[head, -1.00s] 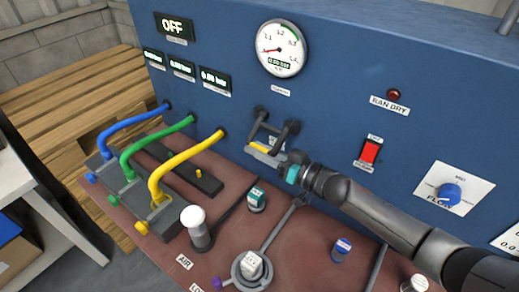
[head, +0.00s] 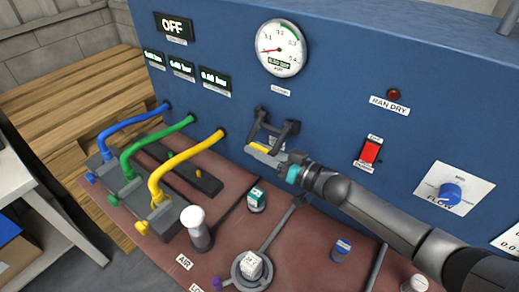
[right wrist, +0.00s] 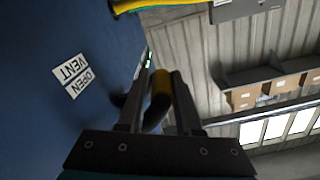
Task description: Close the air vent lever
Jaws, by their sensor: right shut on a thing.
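The vent lever is a dark bracket on the blue panel with a yellow grip (head: 262,148) low between its two arms. My right gripper (head: 281,156) reaches it from the right and is shut on the grip. My left gripper is not in view.
A round gauge (head: 281,48) sits above the lever. Blue, green and yellow hoses (head: 185,163) run to the panel at the left. A white-topped knob (head: 194,216) and several small containers stand on the red-brown deck (head: 300,262). A red switch (head: 371,151) is at right.

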